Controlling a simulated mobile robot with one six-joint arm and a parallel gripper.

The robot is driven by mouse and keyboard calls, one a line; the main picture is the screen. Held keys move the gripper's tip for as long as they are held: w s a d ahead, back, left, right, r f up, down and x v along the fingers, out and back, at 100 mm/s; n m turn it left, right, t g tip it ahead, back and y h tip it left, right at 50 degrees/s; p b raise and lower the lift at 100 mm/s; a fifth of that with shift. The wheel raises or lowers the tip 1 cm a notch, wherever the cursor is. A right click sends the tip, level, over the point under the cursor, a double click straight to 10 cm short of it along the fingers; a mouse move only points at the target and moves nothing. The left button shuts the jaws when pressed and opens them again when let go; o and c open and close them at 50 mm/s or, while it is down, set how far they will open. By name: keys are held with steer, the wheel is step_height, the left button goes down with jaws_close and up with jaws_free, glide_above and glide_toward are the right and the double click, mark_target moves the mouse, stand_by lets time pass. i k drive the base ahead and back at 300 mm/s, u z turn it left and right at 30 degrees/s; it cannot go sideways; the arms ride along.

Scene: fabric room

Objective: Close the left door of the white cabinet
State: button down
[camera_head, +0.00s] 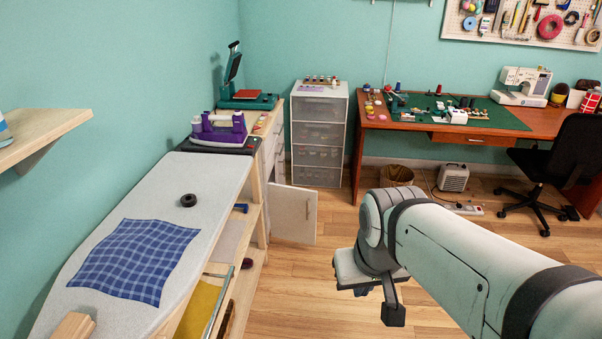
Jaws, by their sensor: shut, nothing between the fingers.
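The white cabinet (271,147) stands against the left wall, beyond the ironing board, with a pale wooden top. One white door (292,214) stands swung out into the room, its panel facing me. A small handle shows near the door's right edge. From the cabinet's front, this is the near, left-hand door. The hinge side is partly hidden by the ironing board's frame. My gripper (392,309) is to the right of the door and nearer to me, apart from it, above the floor. It is shut and empty, partly hidden by my wrist.
The ironing board (205,190) fills the left side, with a blue plaid cloth (138,258) and a black roll (188,200). A drawer unit (320,130) stands behind the door. A desk (450,128), black chair (555,165) and basket (396,175) are farther right. Floor before the door is clear.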

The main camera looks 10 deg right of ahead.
mark_target(292, 209)
steer(key=z, duration=0.45)
steer(key=i, duration=2.05)
steer(key=u, duration=0.55)
steer(key=k, duration=0.9)
steer(key=u, duration=0.1)
steer(key=i, duration=0.9)
steer(key=z, duration=0.05)
